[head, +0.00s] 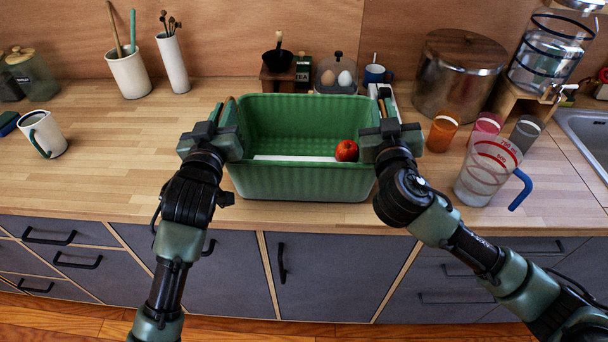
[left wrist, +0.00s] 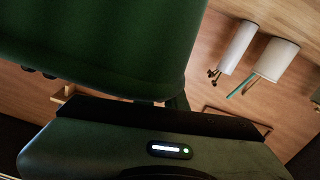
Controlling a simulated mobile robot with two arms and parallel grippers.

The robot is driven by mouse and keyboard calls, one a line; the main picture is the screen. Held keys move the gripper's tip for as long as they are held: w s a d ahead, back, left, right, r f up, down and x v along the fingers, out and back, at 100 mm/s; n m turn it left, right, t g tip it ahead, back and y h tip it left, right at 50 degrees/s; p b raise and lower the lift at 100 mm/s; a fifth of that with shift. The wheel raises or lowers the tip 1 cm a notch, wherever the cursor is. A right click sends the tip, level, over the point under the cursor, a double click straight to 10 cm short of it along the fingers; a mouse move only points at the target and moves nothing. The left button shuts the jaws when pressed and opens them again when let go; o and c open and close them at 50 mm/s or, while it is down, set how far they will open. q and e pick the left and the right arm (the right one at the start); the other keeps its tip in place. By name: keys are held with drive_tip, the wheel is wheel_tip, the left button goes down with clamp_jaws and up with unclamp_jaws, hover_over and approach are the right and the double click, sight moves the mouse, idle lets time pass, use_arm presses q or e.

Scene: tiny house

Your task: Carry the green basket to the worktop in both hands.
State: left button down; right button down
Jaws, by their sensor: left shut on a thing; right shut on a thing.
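The green basket (head: 302,184) is upright at the front of the wooden worktop (head: 100,182). Whether its base touches the worktop or hangs just above it I cannot tell. A red apple (head: 346,151) and a flat white thing (head: 292,158) lie inside it. My left gripper (head: 226,128) is shut on the basket's left end, and my right gripper (head: 384,128) is shut on its right end. The fingertips are largely hidden. In the left wrist view the basket's green wall (left wrist: 110,40) fills the upper left, close to the gripper body.
A measuring jug (head: 484,172) and several tumblers, one orange (head: 442,131), stand right of my right gripper. A steel pot (head: 455,80) is behind them. A white mug (head: 42,134) is at far left. The worktop between mug and basket is clear.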

use_arm(q)
drive_tip(key=shift+a+f, duration=0.2)
drive_tip(key=shift+f, duration=0.15)
use_arm(e)
drive_tip(key=shift+d+f, duration=0.15)
drive_tip(key=shift+f, duration=0.3)
use_arm(q)
drive_tip(key=c, duration=1.5)
unclamp_jaws()
use_arm(e)
drive_tip(key=c, duration=1.4)
unclamp_jaws()
use_arm(q)
drive_tip(key=shift+d, duration=0.1)
use_arm(e)
drive_tip(key=shift+s, duration=0.15)
use_arm(q)
drive_tip(key=s, duration=1.2)
drive_tip(key=shift+a, duration=0.4)
use_arm(e)
drive_tip(key=s+a, duration=0.1)
drive_tip(key=s, duration=1.1)
use_arm(q)
drive_tip(key=shift+s, duration=0.1)
